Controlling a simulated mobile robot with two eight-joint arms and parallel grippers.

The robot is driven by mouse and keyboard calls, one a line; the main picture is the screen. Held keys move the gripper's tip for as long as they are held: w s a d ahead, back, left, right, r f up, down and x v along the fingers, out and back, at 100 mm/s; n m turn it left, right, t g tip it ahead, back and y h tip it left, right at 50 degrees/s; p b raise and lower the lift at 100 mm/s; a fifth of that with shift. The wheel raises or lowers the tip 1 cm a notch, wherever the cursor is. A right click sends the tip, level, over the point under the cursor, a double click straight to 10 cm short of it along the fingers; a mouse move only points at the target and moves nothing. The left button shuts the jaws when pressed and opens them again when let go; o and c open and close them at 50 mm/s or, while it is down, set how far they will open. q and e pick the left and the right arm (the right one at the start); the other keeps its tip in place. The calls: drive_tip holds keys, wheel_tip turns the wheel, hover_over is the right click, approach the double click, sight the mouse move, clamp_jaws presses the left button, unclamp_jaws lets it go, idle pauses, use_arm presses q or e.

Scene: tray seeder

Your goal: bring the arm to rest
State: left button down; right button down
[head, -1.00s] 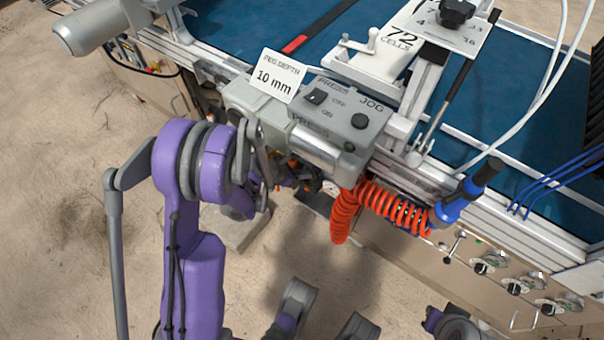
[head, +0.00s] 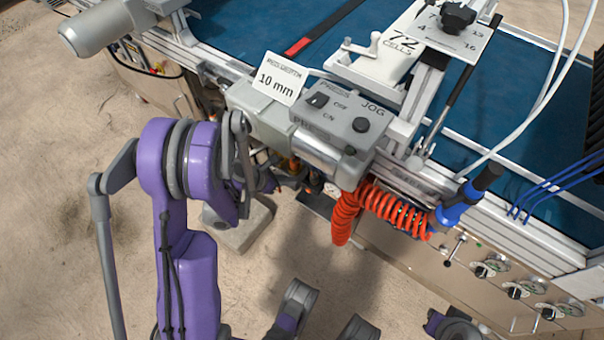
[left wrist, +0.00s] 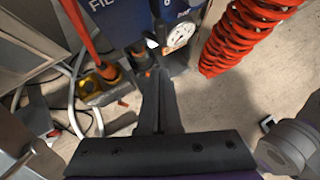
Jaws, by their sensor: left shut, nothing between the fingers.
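My left arm (head: 190,230) is purple and grey and stands bent at the left in the head view. My left gripper (left wrist: 157,85) shows in the left wrist view with its dark fingers together and nothing between them. It points toward the floor space below the machine, near a blue unit (left wrist: 125,30) with a round gauge (left wrist: 180,35). In the head view the gripper is mostly hidden behind my own arm, below the grey control box.
The seeder's control box (head: 330,125) has a "10 mm" card (head: 279,78). A red coiled hose (head: 345,215) hangs beside a blue-handled tool (head: 455,213). A yellow and black fitting (left wrist: 100,85) and loose cables lie on the floor. Open sandy floor (head: 60,200) lies left.

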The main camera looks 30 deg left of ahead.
use_arm(q)
drive_tip(key=s+a, duration=0.3)
drive_tip(key=s, duration=0.3)
drive_tip(key=shift+s+a, duration=0.2)
drive_tip(key=shift+a, duration=0.05)
